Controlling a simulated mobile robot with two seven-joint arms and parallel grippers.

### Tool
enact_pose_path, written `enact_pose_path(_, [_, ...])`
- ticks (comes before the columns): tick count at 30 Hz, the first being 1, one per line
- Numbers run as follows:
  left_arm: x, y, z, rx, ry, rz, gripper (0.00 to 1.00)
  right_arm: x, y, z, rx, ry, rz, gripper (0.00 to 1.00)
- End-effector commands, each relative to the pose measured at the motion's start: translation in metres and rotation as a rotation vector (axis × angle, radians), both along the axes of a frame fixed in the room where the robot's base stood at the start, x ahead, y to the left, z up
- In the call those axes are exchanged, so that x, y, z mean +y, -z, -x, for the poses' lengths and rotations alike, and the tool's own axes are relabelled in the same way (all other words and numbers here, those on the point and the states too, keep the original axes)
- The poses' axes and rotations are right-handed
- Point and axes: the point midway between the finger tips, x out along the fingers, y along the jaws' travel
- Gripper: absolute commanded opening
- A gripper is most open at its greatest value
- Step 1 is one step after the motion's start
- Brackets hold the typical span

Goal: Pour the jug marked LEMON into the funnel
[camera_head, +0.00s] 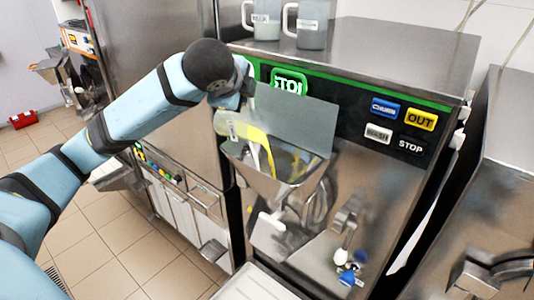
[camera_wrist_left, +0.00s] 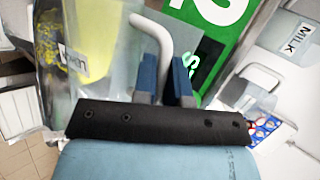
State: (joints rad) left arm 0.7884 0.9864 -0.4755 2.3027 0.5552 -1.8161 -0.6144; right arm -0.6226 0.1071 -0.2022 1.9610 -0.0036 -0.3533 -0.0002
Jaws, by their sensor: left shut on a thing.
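The jug marked LEMON (camera_head: 228,124) is clear with yellow contents. It is tipped well over to the right above the funnel (camera_head: 258,181), and a yellow stream runs from its mouth into the funnel. In the left wrist view the jug (camera_wrist_left: 100,78) shows its label and a pale handle. My left gripper (camera_wrist_left: 166,78) has its blue fingers shut on that handle. In the head view the fingers are mostly hidden behind my wrist. My right gripper is in neither view.
The funnel sits on the front of a steel machine (camera_head: 400,60) with a splash plate behind it. Two labelled jugs (camera_head: 312,25) stand on top of the machine. Buttons (camera_head: 421,119) and a tap with coloured handles are on its front. Another steel machine (camera_head: 510,190) stands at right.

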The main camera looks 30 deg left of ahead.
Motion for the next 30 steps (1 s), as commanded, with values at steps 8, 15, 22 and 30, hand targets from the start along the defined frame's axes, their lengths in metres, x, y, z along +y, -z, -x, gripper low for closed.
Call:
enact_pose_path(8, [-0.001, -0.002, 0.0, 0.001, 0.001, -0.034, 0.0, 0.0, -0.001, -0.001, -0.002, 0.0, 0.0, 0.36])
enact_pose_path(15, [-0.003, -0.003, 0.0, 0.003, 0.0, -0.062, 0.0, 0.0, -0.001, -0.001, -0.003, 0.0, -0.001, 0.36])
enact_pose_path(22, [-0.006, -0.005, 0.0, 0.004, 0.0, -0.089, 0.0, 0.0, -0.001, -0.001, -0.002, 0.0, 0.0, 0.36])
enact_pose_path(30, [-0.009, -0.007, 0.0, 0.006, -0.001, -0.12, 0.0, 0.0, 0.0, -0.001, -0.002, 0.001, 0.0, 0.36])
